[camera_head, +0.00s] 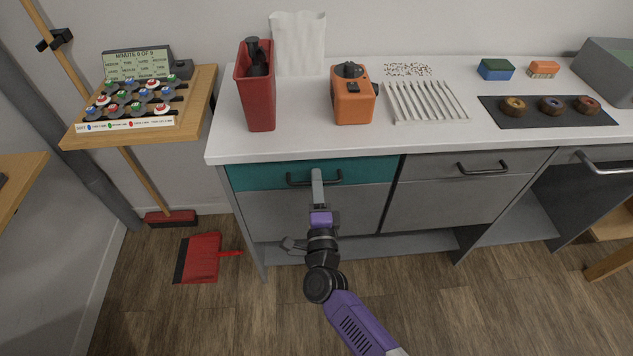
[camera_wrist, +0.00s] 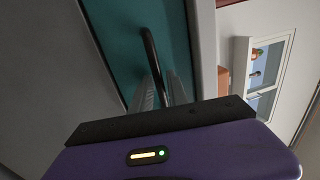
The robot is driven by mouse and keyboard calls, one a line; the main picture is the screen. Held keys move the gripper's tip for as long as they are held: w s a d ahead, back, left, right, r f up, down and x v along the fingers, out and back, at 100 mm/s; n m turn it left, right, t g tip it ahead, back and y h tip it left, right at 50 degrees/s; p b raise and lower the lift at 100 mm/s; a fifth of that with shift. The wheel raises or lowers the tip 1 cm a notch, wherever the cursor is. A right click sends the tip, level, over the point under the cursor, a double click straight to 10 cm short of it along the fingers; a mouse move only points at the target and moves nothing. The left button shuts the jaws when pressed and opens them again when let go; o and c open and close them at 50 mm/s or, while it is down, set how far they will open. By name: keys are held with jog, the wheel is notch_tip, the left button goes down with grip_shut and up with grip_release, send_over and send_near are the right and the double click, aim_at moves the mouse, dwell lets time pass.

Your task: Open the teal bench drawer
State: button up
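The teal bench drawer (camera_head: 258,174) is at the upper left of the grey bench front, just under the white worktop. Its front looks flush with the bench, so it appears closed. It has a black bar handle (camera_head: 300,183). My gripper (camera_head: 317,176) reaches up to the middle of this handle. In the wrist view the teal front (camera_wrist: 118,32) fills the upper middle, and the black handle (camera_wrist: 149,45) runs down between my two grey fingers (camera_wrist: 162,88). The fingers are close together on either side of the bar and look shut on it. The exact contact is partly hidden.
A grey drawer (camera_head: 470,166) with its own black handle is to the right. The worktop (camera_head: 290,141) holds a red bin (camera_head: 257,95) and an orange device (camera_head: 352,97). A red dustpan (camera_head: 203,257) lies on the floor at left. The floor before the bench is otherwise open.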

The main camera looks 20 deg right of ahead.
grip_shut()
dwell(1.3)
